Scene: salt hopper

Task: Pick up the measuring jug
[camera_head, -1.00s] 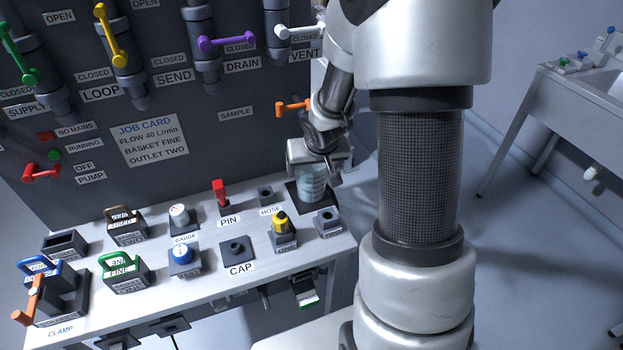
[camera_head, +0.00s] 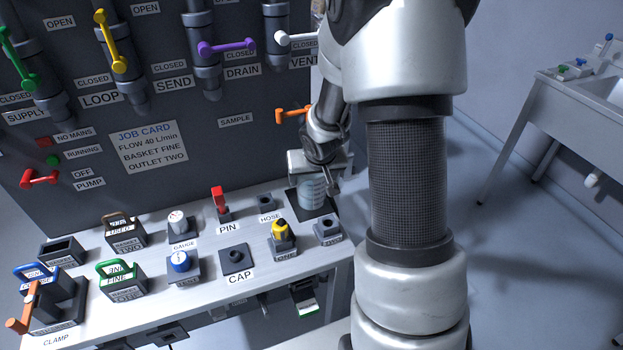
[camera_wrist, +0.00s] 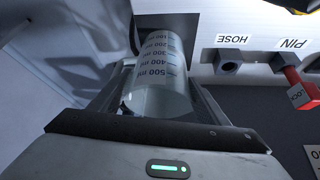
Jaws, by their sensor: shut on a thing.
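The measuring jug (camera_head: 313,193) is a clear, pale cylinder with a printed ml scale. It stands upright on a dark square mat (camera_head: 299,206) at the right end of the bench. In the wrist view the jug (camera_wrist: 165,75) lies between my fingers, its scale marks facing the camera. My gripper (camera_head: 318,180) is shut on the jug from above. In the wrist view my gripper (camera_wrist: 165,100) has a finger on each side of it. My gripper hides the jug's top in the head view. I cannot tell whether its base touches the mat.
The HOSE socket (camera_head: 267,203), red PIN (camera_head: 220,203) and yellow-topped fitting (camera_head: 280,232) stand left of the jug. An orange SAMPLE lever (camera_head: 292,115) sticks out of the panel above. The bench edge is close on the right; open floor (camera_head: 530,270) lies beyond.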

